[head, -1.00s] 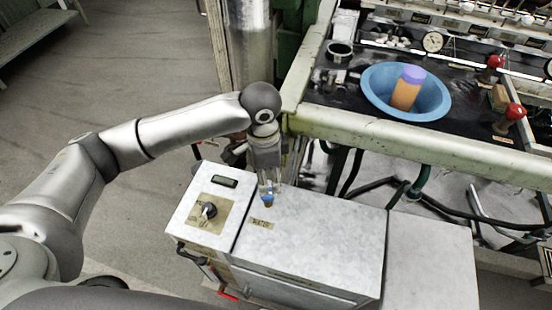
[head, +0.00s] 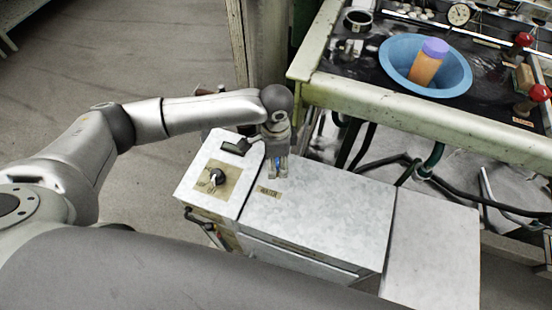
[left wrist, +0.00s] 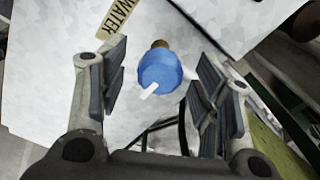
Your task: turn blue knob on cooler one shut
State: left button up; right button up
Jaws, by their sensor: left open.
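The blue knob (left wrist: 160,70) sits on a short brass stem on top of the pale metal cooler (head: 320,215). A white pointer mark shows on it in the left wrist view. My left gripper (left wrist: 158,88) is open, with its pads on either side of the knob and gaps between them and it. In the head view my left gripper (head: 277,172) points down over the cooler's top, and only a bit of blue (head: 277,163) shows between its fingers. A tan label reading WATER (left wrist: 118,30) lies beside the knob. My right gripper is not in view.
A black selector dial (head: 217,177) stands on the cooler's left part. Behind it is a greenish bench edge (head: 400,110) with a blue basin (head: 400,68) holding an orange, purple-topped cylinder (head: 427,62). Dark hoses (head: 430,165) hang below the bench.

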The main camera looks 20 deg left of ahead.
pick_arm(q)
jog(key=shift+c, duration=0.3)
jog(key=c, duration=0.9)
jog(key=shift+r+m+p, duration=0.2)
jog(key=shift+m+p, duration=0.3)
jog(key=shift+p, duration=0.35)
jog(key=shift+c, duration=0.2)
jog(key=m+p, duration=0.2)
jog(key=shift+r+p, duration=0.1)
jog(key=shift+p, duration=0.2)
jog(key=m+p, duration=0.2)
jog(key=m, duration=0.1)
jog(key=shift+m+p, duration=0.35)
jog(key=shift+m, duration=0.05)
jog(key=m+p, duration=0.1)
jog(key=m, duration=0.1)
jog(key=shift+m, duration=0.4)
jog(key=m, duration=0.1)
jog(key=m+p, duration=0.1)
jog(key=shift+w+f+m, duration=0.1)
jog(key=shift+f+m, duration=0.1)
jog(key=shift+m, duration=0.2)
jog(key=m+p, duration=0.1)
jog(key=m, duration=0.4)
jog(key=shift+d, duration=0.1)
jog(key=shift+m, duration=0.4)
